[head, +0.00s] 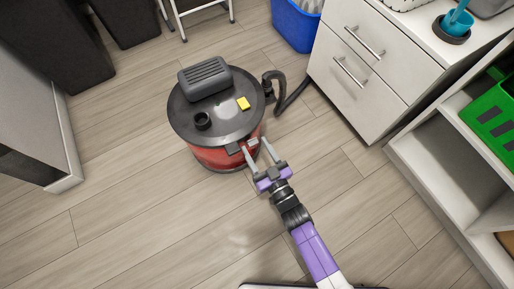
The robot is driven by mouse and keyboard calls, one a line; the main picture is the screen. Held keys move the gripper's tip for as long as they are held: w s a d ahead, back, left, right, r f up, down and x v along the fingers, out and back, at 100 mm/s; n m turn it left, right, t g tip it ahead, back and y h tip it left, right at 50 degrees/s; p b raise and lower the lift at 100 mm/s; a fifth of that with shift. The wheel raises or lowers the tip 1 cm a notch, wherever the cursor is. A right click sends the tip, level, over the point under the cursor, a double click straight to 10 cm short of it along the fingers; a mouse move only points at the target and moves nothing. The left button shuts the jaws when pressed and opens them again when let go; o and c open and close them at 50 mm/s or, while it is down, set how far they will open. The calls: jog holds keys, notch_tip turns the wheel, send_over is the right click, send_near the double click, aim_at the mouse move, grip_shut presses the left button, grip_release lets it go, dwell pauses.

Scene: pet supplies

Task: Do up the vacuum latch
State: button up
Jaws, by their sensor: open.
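The vacuum (205,158) stands upright on the floor, with a red drum and a dark round lid. A grey latch (234,148) shows at the lid's front rim, partly beside my gripper's left finger; whether it is fastened is too small to tell. A lighter patch, perhaps part of the latch, shows near the finger on the drum. My gripper (257,147) is open, its two fingers pointing at the front right side of the drum. Its fingertips are at or very near the vacuum; I cannot tell whether they touch.
A black hose (292,99) runs from the vacuum towards the white drawer cabinet (345,97). A blue bin (294,25) stands behind. An open white shelf (440,165) is at right, a grey cabinet (28,100) at left. The floor in front is clear.

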grip_shut()
jog(key=shift+w+a+r+p, duration=0.15)
jog(key=shift+r+p, duration=0.35)
jog(key=shift+p, duration=0.55)
jog(key=g+p, duration=0.1)
jog(key=p, duration=0.2)
jog(key=w+r+g+h+p, duration=0.1)
jog(key=p, duration=0.2)
jog(key=shift+a+g+p, duration=0.3)
jog(key=shift+w+h, duration=0.1)
jog(key=shift+h, duration=0.2)
jog(key=shift+f+p, duration=0.25)
jog(key=shift+p, duration=0.2)
grip_release()
